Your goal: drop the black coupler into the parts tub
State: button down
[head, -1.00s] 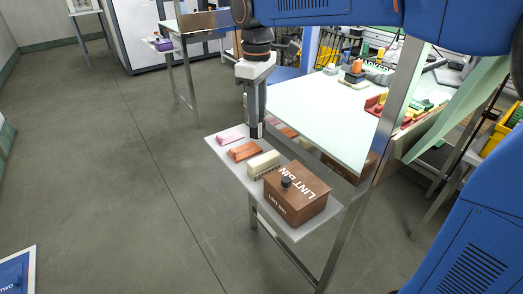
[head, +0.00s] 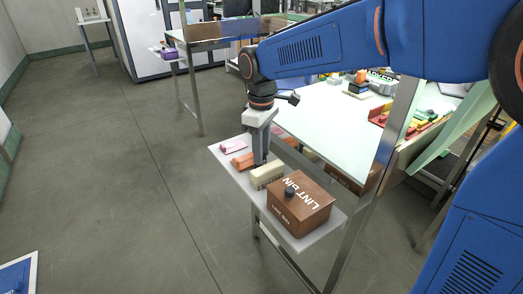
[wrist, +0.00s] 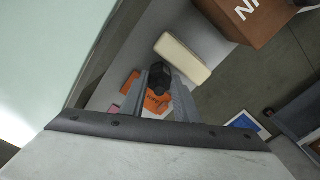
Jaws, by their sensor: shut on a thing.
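My gripper (head: 261,160) points down over the grey side shelf (head: 226,162), near the cream block. In the wrist view its fingers (wrist: 160,88) are shut on a black rounded piece, the black coupler (wrist: 158,74). In the head view the coupler is hard to make out at the fingertips. No container marked as a parts tub is readable in these frames.
A cream block (head: 266,177), an orange piece (head: 243,161) and a pink piece (head: 233,145) lie in a row on the shelf, left of the brown box. A pale worktable (head: 320,128) with a metal leg stands behind and right. Open floor lies left.

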jog(key=shift+f, duration=0.1)
jog(key=c, duration=1.6)
grip_release()
jog(key=shift+c, duration=0.2)
